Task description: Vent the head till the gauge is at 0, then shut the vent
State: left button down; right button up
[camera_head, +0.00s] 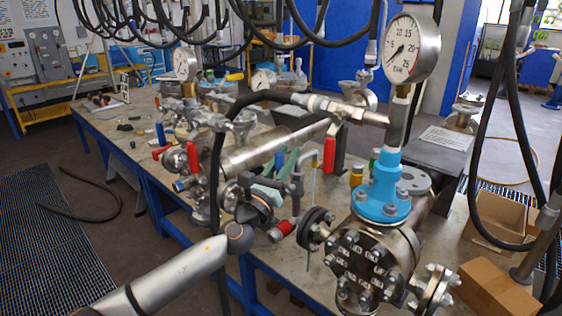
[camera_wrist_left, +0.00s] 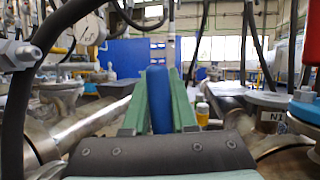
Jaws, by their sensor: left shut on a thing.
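The large round gauge (camera_head: 410,48) stands on a stem above a blue bolted fitting (camera_head: 382,192) on the flanged vessel (camera_head: 365,265). Its dark needle seems to point to the lower left, but the exact reading is too small to tell. My left gripper (camera_head: 284,162) is among the pipework left of the vessel. In the left wrist view, its green fingers (camera_wrist_left: 160,112) are shut on an upright blue handle (camera_wrist_left: 158,98). What the handle joins below is hidden by the gripper body. My right gripper is out of view.
Red-handled valves (camera_head: 329,155) (camera_head: 193,157) and steel pipes crowd the bench. Black hoses (camera_head: 515,110) hang at the right and overhead. A yellow-capped bottle (camera_wrist_left: 202,113) stands beyond my fingers. Cardboard boxes (camera_head: 495,290) are at the lower right. The floor at the left is mostly open.

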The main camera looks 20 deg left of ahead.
pick_arm(q)
jog(key=shift+s+d+m+h, duration=0.1)
jog(key=shift+d+m+h, duration=0.3)
jog(key=shift+m, duration=0.4)
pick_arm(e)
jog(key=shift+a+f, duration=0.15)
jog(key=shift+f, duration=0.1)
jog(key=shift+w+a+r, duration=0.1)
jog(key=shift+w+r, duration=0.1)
pick_arm(q)
jog(key=c, duration=0.7)
grip_release()
jog(key=shift+s, duration=0.1)
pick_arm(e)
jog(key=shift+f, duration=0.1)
pick_arm(q)
jog(key=shift+b+v, duration=1.4)
jog(key=shift+v, duration=4.8)
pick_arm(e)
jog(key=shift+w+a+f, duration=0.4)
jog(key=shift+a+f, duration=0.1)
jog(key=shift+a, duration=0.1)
